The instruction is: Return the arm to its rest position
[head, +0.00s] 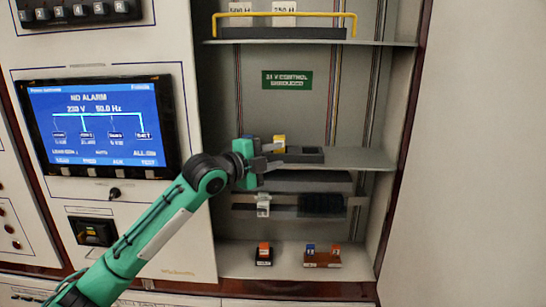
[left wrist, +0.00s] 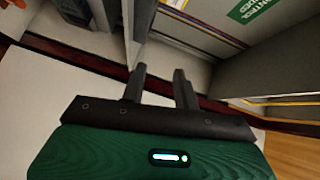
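My left arm, green with dark joints, reaches up from the lower left in the head view. Its left gripper (head: 276,158) is at the front of the cabinet's middle shelf, close to a yellow-topped piece (head: 279,142) by a dark tray (head: 304,155). Whether they touch cannot be told. In the left wrist view the two dark fingers (left wrist: 159,70) stand apart with nothing between them. My right gripper is in neither view.
Below the middle shelf (head: 360,159) a rail carries a white module (head: 263,205) and a dark block (head: 321,205). An orange-topped breaker (head: 264,252) and a brown holder (head: 322,261) stand on the cabinet floor. A display panel (head: 98,125) is left.

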